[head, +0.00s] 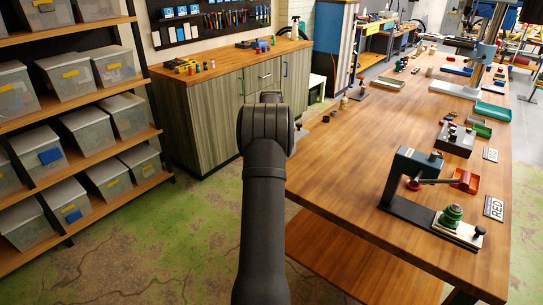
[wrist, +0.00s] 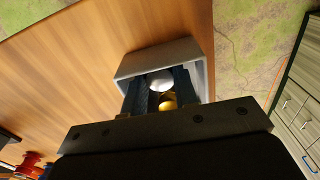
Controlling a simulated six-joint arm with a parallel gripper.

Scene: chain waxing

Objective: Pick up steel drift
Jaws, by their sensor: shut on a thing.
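In the wrist view my gripper (wrist: 158,84) points into a grey open tray at the edge of the wooden table. Its two dark fingers are shut on a pale, silvery, round-ended piece (wrist: 160,79), which looks like the steel drift. A gold-coloured piece (wrist: 167,101) shows just beside it, nearer the camera; I cannot tell whether it touches the drift. The lower parts of both pieces are hidden by the gripper body. In the head view my own arm hides the gripper and the drift.
The grey tray (wrist: 205,50) surrounds the fingertips with its raised walls. In the head view a dark press-like fixture (head: 408,185) stands on the long workbench (head: 335,170), with a red part and a green part beside it. The bench's near left area is clear.

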